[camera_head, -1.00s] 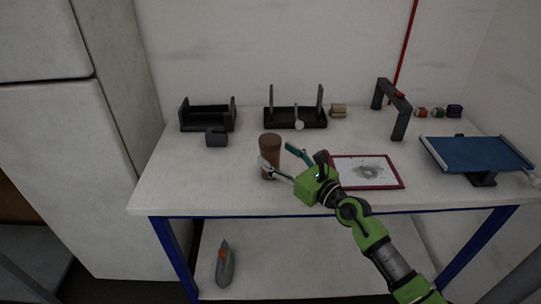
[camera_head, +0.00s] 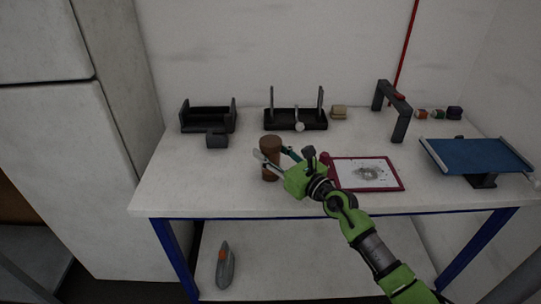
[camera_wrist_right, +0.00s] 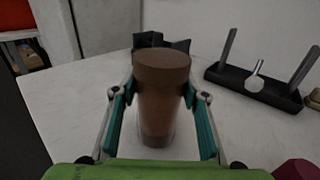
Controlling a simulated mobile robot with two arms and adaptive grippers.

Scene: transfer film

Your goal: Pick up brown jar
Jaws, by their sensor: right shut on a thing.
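The brown jar (camera_head: 270,145) stands upright on the white table, left of the red-framed picture. It also fills the middle of the right wrist view (camera_wrist_right: 160,95), where its flat brown lid faces me. My right gripper (camera_head: 274,160) reaches it from the front right. In the wrist view its two teal-padded fingers are on either side of the jar and shut on it. The jar's base appears to be on the table or very close to it; I cannot tell which. My left gripper is not in view.
A red-framed picture (camera_head: 367,187) lies right of the jar. Black holders (camera_head: 208,119) and (camera_head: 295,125) stand at the back, with a dark grey block (camera_head: 217,139) nearby. A blue tilted board (camera_head: 477,154) is at the right. The table's front left is clear.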

